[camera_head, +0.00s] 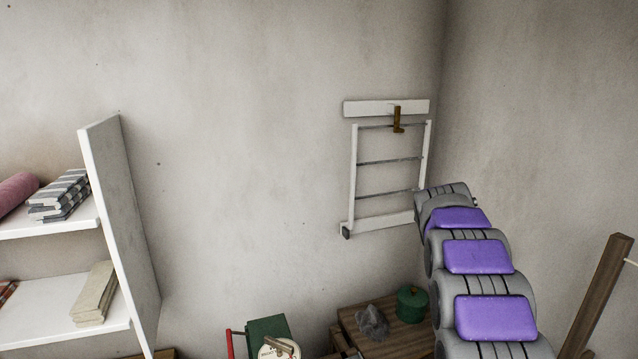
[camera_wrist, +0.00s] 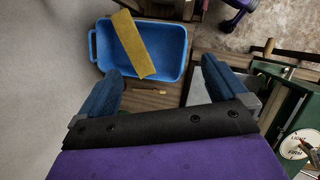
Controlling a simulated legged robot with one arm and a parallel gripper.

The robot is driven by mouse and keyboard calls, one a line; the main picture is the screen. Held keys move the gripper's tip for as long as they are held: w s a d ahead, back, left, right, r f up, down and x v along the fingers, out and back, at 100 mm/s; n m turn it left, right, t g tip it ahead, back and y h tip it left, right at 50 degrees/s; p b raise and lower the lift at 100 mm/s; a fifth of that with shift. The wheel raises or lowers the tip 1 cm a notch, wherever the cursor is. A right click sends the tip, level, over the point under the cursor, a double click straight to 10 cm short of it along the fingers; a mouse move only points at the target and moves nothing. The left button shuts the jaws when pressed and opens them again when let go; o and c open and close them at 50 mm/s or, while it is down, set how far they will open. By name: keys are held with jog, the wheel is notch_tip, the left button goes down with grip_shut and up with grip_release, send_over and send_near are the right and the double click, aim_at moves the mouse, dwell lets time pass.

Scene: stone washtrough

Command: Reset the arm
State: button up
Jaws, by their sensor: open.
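My gripper (camera_wrist: 162,70) shows in the wrist view with its two blue fingers spread wide. Nothing is between the fingers. Beyond them and lower lies a blue tub (camera_wrist: 97,50) with a flat yellow piece (camera_wrist: 135,45) lying across it. I cannot tell how far the fingers are from the tub. In the head view my arm, with purple pads, reaches up from the bottom right toward the wall rack (camera_head: 352,180). The gripper's fingers cannot be made out there.
A white shelf (camera_head: 120,230) with folded cloths stands at left. A green device with a dial (camera_head: 268,328) is at the bottom, also in the wrist view (camera_wrist: 290,115). A wooden top (camera_head: 350,315) holds a grey lump (camera_head: 372,322) and green pot (camera_head: 411,304). A wooden post (camera_head: 598,295) stands at right.

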jog(key=s+a+r+m, duration=0.1)
jog(key=s+a, duration=0.2)
jog(key=s, duration=0.3)
jog(key=s+a+r+m+y, duration=0.1)
jog(key=s+a+m, duration=0.15)
jog(key=s, duration=0.45)
jog(key=s+a, duration=0.4)
jog(key=s, duration=0.2)
jog(key=s+a+f+m+y, duration=0.1)
jog(key=s+a+f+m, duration=0.1)
jog(key=s, duration=0.8)
jog(key=s+a+f+m+y, duration=0.1)
jog(key=s+a+f, duration=0.3)
jog(key=s, duration=0.5)
jog(key=shift+s+a+m+t+b, duration=0.35)
jog(key=shift+a+t+b, duration=0.05)
jog(key=shift+c, duration=0.3)
